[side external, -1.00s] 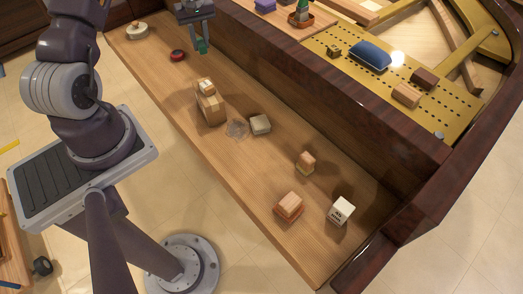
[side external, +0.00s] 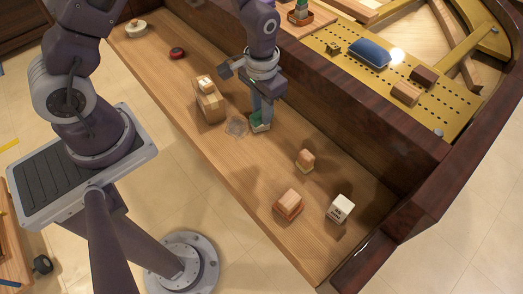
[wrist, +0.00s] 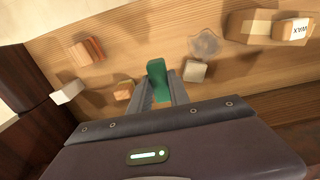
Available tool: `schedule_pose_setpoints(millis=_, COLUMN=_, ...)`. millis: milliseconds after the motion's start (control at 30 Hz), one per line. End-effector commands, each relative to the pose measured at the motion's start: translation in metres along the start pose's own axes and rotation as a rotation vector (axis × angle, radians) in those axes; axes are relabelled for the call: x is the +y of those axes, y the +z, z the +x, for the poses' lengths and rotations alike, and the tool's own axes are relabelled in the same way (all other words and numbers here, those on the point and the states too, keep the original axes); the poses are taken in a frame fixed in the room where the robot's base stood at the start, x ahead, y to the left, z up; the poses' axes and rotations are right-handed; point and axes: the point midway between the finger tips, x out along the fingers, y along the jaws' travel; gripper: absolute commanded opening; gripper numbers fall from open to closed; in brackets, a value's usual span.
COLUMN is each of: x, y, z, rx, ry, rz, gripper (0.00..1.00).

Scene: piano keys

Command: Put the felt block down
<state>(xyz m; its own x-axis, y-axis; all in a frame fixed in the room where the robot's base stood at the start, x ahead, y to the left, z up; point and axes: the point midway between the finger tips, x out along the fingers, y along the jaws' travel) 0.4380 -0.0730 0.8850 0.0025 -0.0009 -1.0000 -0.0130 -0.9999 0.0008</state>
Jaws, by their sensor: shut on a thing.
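My gripper (side external: 262,118) is shut on a green block, likely the felt block (wrist: 157,75), low over the wooden shelf (side external: 235,210). In the wrist view the block sticks out past the fingertips (wrist: 160,92). A pale grey block (side external: 262,129) is right at the fingers in the side view; in the wrist view it lies beside the right finger (wrist: 195,70). I cannot tell if it touches the finger or the green block, or if the green block touches the shelf.
An orange-topped block (side external: 305,161), a reddish wood block (side external: 288,205) and a white block (side external: 340,208) stand to the lower right. A dark wall (side external: 330,135) runs behind.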

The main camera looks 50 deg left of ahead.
Motion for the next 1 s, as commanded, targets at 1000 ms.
schedule_pose_setpoints(millis=1000, x=-0.003, y=-0.001, z=0.149, rx=-0.001, ry=-0.001, rz=-0.013, gripper=0.00)
